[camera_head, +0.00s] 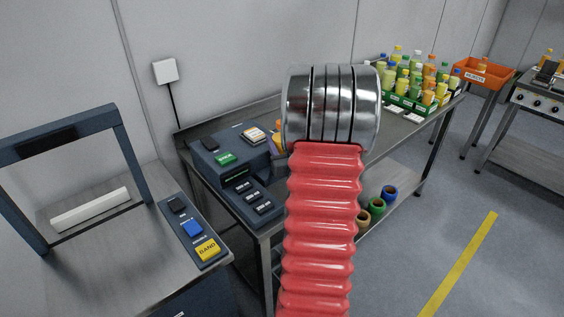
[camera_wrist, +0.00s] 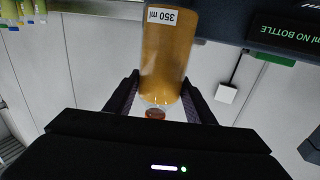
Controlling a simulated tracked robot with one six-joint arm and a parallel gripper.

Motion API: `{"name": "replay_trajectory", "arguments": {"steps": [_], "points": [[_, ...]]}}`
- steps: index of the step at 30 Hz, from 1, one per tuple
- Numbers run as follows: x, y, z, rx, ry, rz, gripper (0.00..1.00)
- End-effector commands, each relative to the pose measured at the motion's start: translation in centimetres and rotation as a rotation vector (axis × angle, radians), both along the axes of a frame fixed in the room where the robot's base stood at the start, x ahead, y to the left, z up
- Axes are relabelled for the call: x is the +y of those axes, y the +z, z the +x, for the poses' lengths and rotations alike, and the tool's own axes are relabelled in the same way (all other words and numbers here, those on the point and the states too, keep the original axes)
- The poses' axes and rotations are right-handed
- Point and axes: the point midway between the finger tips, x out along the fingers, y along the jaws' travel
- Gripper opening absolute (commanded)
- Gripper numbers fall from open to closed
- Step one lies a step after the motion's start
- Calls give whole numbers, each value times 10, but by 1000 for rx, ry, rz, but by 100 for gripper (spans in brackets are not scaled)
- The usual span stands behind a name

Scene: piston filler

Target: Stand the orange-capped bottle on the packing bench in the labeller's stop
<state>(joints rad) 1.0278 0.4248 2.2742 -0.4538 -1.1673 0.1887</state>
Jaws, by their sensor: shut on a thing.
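The bottle (camera_wrist: 165,50) is amber with a white "350 ml" label near its base. Its orange-brown cap (camera_wrist: 155,113) points towards my wrist camera, whose picture is upside down. My gripper (camera_wrist: 160,80) is shut on the bottle, with one dark finger on each side of its upper part. In the head view my arm hides the gripper and most of the bottle; a small orange patch shows at the arm's left edge. The dark blue machine (camera_head: 215,150), apparently the labeller, stands on the bench left of my arm. Its display reads "NO BOTTLE" in the wrist view (camera_wrist: 290,33). Its stop is not clearly visible.
A steel bench (camera_head: 400,128) runs behind my arm. Green crates of bottles (camera_head: 412,104) stand at its far end, with an orange rejects bin (camera_head: 482,74) beyond. Coloured rolls (camera_head: 376,208) lie on the lower shelf. A banding machine (camera_head: 60,130) is at the left. Floor is clear at right.

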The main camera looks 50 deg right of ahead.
Motion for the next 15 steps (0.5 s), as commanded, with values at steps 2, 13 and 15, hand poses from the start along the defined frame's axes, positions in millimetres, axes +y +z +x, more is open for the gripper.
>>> {"name": "replay_trajectory", "arguments": {"steps": [2, 13, 15], "points": [[-1, -11, 0, 1, 0, 1, 14], [-1, -25, -1, -2, -1, -4, 14], [-2, -25, -1, -2, -2, -4, 14]]}}
